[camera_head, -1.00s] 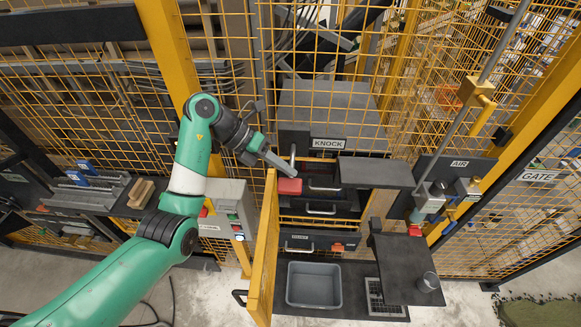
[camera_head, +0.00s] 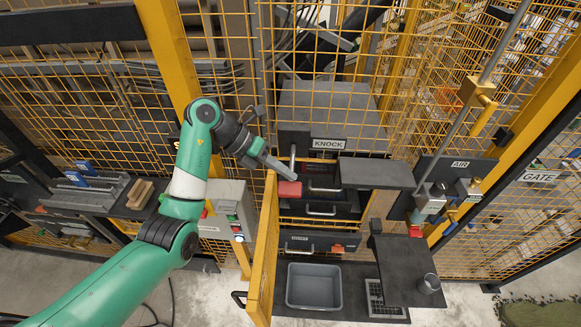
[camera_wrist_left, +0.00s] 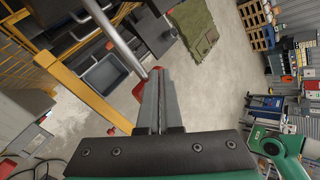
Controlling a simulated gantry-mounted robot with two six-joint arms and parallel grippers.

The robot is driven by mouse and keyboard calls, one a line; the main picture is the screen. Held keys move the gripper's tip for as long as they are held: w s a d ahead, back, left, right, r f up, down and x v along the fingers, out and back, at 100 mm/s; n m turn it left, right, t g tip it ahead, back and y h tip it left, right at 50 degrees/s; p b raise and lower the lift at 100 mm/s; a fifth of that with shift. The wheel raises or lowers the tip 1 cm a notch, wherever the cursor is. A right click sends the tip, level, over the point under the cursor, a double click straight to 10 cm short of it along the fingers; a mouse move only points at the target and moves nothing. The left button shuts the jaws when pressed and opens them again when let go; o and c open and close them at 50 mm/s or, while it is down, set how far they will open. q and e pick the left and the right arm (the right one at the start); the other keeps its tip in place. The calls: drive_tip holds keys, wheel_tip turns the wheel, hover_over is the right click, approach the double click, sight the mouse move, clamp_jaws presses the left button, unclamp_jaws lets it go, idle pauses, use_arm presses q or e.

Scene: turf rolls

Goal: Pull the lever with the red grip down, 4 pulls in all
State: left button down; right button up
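The red grip (camera_head: 289,190) sits at the lower end of a metal lever rod (camera_head: 293,158), below the KNOCK sign (camera_head: 328,144). My left gripper (camera_head: 284,171) comes in from the upper left with its fingers over the top of the grip, touching it or very near. In the left wrist view the fingers (camera_wrist_left: 155,100) are closed together with only a thin line between them. Red of the grip (camera_wrist_left: 117,115) shows beside and behind them, and the fingers hide the rest. The lever rod (camera_wrist_left: 115,38) runs in from the upper left. My right gripper is not in view.
A yellow mesh door (camera_head: 264,255) stands open just left of and below the lever. Dark shelves (camera_head: 376,173) lie to the right. A grey bin (camera_head: 314,287) sits below. A button box (camera_head: 232,208) is left of the door.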

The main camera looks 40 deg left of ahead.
use_arm(q)
drive_tip(key=shift+s+d+f, duration=0.15)
drive_tip(key=shift+s+f, duration=0.05)
drive_tip(key=shift+f, duration=0.6)
idle(0.4)
drive_tip(key=shift+r, duration=0.15)
idle(0.4)
wheel_tip(320, 180, up, 7)
drive_tip(key=w+p, duration=0.1)
drive_tip(key=p, duration=0.5)
drive_tip(key=shift+a+f, duration=0.2)
drive_tip(key=shift+a, duration=0.2)
drive_tip(key=r, duration=0.1)
drive_tip(key=r+p, duration=0.1)
drive_tip(key=r, duration=0.1)
drive_tip(key=r+p, duration=0.1)
drive_tip(key=r, duration=0.1)
drive_tip(key=shift+w+a, duration=0.25)
idle(2.6)
